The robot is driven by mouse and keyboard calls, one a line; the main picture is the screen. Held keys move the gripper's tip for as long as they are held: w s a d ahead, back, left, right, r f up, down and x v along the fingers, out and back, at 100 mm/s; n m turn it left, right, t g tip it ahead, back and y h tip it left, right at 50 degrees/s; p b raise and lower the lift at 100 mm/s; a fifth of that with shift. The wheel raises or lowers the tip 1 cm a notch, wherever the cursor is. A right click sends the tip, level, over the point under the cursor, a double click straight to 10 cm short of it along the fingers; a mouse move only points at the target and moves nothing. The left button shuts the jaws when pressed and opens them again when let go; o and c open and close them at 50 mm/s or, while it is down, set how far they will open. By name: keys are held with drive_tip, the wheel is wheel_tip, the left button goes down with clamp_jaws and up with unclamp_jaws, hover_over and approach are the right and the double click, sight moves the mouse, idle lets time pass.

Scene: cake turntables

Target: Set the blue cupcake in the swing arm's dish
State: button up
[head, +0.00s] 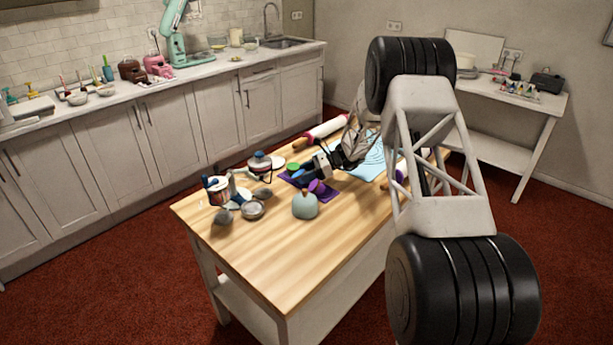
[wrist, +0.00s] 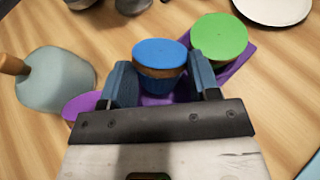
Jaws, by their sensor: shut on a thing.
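The blue cupcake (wrist: 160,54), with a flat blue top and brown band, sits between the two blue fingers of my gripper (wrist: 163,78) in the wrist view. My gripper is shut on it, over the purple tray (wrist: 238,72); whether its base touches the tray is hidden. In the head view my gripper (head: 304,173) is at the tray (head: 331,193), and the blue cupcake is hard to make out there. Small grey dishes (head: 253,210) stand to the left on the table; I cannot tell which one is the swing arm's dish.
A green cupcake (wrist: 219,38) stands close to the right finger. A purple cupcake (wrist: 82,104) is left of my gripper. A pale teal dome with a wooden knob (head: 305,205) stands nearby. The table's front (head: 270,260) is clear.

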drive_tip(key=shift+s+f, duration=0.3)
drive_tip(key=shift+f, duration=0.5)
clamp_jaws()
drive_tip(key=o, duration=1.3)
unclamp_jaws()
drive_tip(key=shift+a, duration=0.1)
drive_tip(key=shift+o, duration=0.2)
drive_tip(key=shift+w+r, duration=0.1)
drive_tip(key=shift+r, duration=0.05)
drive_tip(key=shift+w+d, duration=0.1)
drive_tip(key=shift+d, duration=0.2)
drive_tip(key=shift+r+v, duration=0.2)
drive_tip(key=shift+v, duration=3.45)
drive_tip(key=shift+r, duration=0.1)
